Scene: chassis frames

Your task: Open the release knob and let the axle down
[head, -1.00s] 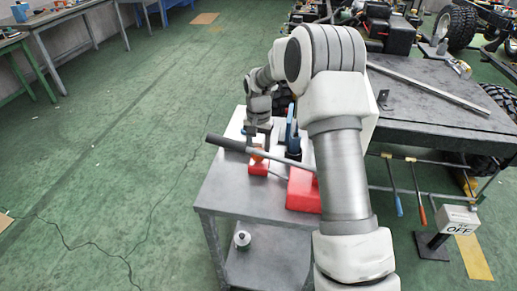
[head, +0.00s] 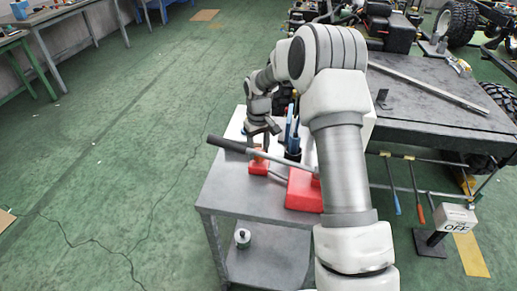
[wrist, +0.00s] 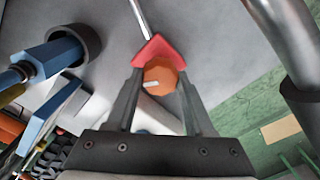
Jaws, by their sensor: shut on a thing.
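The orange release knob (wrist: 162,76) sits on a small red block (wrist: 153,47) in the wrist view. A white mark shows on its face. My gripper (wrist: 160,85) has one finger on each side of the knob and is shut on it. In the head view my gripper (head: 259,148) points down over the small red block (head: 258,168) on the cart, and the knob is mostly hidden there. A larger red body (head: 303,192) stands right of it, partly behind my arm. I cannot pick out the axle for certain.
The grey cart (head: 235,195) adjoins a dark bench (head: 440,105). Open green floor lies left.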

